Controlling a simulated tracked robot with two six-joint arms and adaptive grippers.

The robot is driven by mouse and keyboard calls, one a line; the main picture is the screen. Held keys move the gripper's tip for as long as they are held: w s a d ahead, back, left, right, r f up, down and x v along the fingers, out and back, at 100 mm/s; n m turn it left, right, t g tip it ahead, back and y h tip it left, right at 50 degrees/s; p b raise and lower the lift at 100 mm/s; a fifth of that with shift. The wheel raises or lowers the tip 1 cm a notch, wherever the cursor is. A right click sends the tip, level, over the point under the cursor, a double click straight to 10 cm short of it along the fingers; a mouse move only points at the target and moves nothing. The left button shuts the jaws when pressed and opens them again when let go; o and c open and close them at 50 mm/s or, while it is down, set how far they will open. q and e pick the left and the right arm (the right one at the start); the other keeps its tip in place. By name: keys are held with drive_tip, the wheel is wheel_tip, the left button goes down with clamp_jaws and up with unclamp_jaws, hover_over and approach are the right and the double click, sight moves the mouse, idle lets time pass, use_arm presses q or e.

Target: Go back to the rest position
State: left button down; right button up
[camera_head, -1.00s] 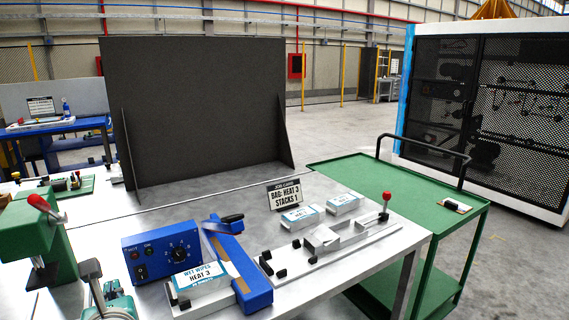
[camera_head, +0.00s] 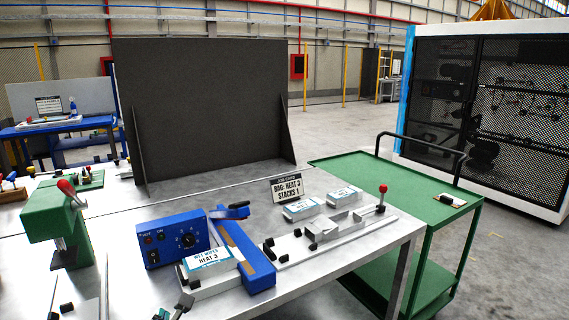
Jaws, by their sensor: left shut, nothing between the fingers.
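My left gripper (camera_head: 178,306) shows only in part at the bottom edge, low at the front of the bench. Its fingers look shut with nothing held, and most of it is cut off by the frame. It is apart from the wet wipes pack (camera_head: 208,258), which lies on a pale holder just above it. The blue control box (camera_head: 176,238) with a dial stands behind, and a blue bar-shaped tool (camera_head: 247,262) lies to the right of the pack. My right gripper is not in view.
A green press (camera_head: 55,215) with a red knob stands at left. The card stand (camera_head: 286,188), two small packs (camera_head: 301,210) and a metal fixture (camera_head: 332,232) are at the bench's right. A green cart (camera_head: 395,178) is beyond. A dark upright panel (camera_head: 205,115) backs the bench.

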use_arm(q)
drive_tip(key=s+d+f+m+g+h, duration=0.1)
drive_tip(key=d+f+m+g+h, duration=0.2)
drive_tip(key=f+m, duration=0.9)
drive_tip(key=s+d+f+m+g+h, duration=0.3)
drive_tip(key=s+d+f+m+g, duration=0.15)
drive_tip(key=s+f+m, duration=0.55)
drive_tip(key=s+d+f+m+g+h, duration=0.2)
drive_tip(key=s+d+f+m+g, duration=0.3)
drive_tip(key=s+f, duration=0.7)
wheel_tip(320, 180, down, 11)
drive_tip(key=m+b, duration=0.2)
drive_tip(key=b, duration=0.8)
wheel_tip(320, 180, up, 14)
drive_tip(key=p, duration=1.4)
drive_tip(key=shift+w+f+t, duration=0.15)
drive_tip(key=shift+w+t, duration=0.15)
drive_tip(key=shift+t, duration=0.05)
